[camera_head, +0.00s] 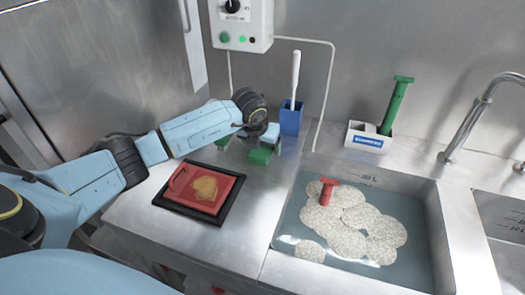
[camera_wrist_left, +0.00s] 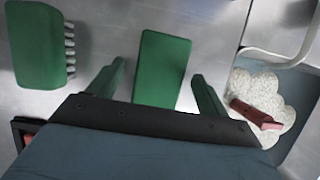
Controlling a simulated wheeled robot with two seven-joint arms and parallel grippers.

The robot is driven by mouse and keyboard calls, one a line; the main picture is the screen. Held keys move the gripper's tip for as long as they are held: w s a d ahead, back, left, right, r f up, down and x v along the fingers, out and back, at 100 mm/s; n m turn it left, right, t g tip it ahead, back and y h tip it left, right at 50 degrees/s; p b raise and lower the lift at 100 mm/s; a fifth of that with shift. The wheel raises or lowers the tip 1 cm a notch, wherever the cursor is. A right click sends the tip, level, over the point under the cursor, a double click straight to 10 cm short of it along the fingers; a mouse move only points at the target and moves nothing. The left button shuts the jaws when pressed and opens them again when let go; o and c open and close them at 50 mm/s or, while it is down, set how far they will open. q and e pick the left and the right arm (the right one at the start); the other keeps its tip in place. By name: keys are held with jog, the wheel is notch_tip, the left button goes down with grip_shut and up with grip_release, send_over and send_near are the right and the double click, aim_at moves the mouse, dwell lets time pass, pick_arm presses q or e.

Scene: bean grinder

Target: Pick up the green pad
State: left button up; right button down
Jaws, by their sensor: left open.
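The green pad (camera_wrist_left: 162,68) is a plain rectangular block in the left wrist view, lying on the metal counter between the two fingers of my left gripper (camera_wrist_left: 159,74). The fingers are open, with a gap on both sides of the pad. In the head view my left gripper (camera_head: 262,137) points down over the counter left of the sink, and the green pad (camera_head: 262,156) shows beneath it, partly covered. Whether the fingers reach down to the pad's level is unclear. My right gripper is not in view.
A green bristled brush (camera_wrist_left: 38,45) lies left of the pad. A black tray with a red board (camera_head: 203,188) lies in front. A blue holder (camera_head: 291,121) with a white handle stands behind. The sink (camera_head: 345,272) holds water, pale round pieces and a red-handled item (camera_head: 327,190).

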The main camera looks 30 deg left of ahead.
aim_at(262, 148)
pick_arm(q)
jog(key=shift+f, duration=0.1)
dwell(0.3)
jog(key=c, duration=1.1)
jog(key=shift+o, duration=0.2)
notch_tip(262, 148, up, 11)
jog(key=shift+f+p, duration=0.2)
jog(key=shift+p, duration=0.25)
